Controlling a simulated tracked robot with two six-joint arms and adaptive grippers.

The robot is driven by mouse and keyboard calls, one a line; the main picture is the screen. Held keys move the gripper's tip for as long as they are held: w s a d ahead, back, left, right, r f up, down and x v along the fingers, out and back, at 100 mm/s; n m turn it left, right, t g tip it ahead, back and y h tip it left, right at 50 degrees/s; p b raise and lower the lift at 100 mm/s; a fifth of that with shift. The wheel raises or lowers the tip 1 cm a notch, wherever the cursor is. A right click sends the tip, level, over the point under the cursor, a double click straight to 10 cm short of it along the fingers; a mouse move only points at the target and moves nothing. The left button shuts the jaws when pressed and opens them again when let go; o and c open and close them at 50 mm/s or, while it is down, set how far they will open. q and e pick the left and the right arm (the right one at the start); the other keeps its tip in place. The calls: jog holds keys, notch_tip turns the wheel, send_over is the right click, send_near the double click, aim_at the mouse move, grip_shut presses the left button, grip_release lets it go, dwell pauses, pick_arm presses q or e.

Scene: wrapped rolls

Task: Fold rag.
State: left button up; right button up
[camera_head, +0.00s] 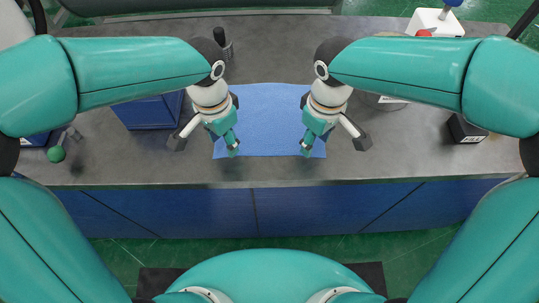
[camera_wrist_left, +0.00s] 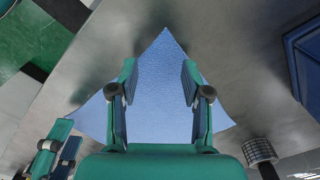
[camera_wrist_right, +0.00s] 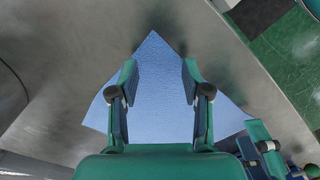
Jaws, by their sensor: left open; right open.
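The blue rag (camera_head: 267,115) lies flat and spread out on the grey table, with its front edge parallel to the table's front edge. My left gripper (camera_head: 234,151) is over the rag's front left corner, and my right gripper (camera_head: 306,150) is over its front right corner. In the left wrist view the rag (camera_wrist_left: 163,80) shows between the two parted fingers (camera_wrist_left: 158,85), one corner pointing away. In the right wrist view the rag (camera_wrist_right: 155,90) shows likewise between open fingers (camera_wrist_right: 159,85). Both grippers are empty. The arms hide parts of the rag's sides.
A blue bin (camera_head: 148,111) stands left of the rag. A dark ribbed cylinder (camera_head: 224,42) stands behind it. A green ball knob (camera_head: 56,154) is at the far left. A black box (camera_head: 466,129) and a white device with a red button (camera_head: 436,22) are at right. The table front is clear.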

pick_arm(q)
jog(key=shift+f, duration=0.7)
pick_arm(e)
jog(key=shift+f, duration=0.65)
pick_arm(q)
jog(key=shift+f, duration=0.15)
pick_arm(e)
jog(key=shift+f, duration=0.2)
pick_arm(q)
jog(key=shift+s, duration=0.1)
jog(key=c, duration=0.6)
pick_arm(e)
jog(key=shift+s, duration=0.15)
jog(key=c, duration=0.6)
pick_arm(q)
grip_shut()
pick_arm(e)
grip_shut()
pick_arm(q)
jog(key=shift+s+f, duration=0.1)
pick_arm(e)
jog(key=shift+d+f, duration=0.1)
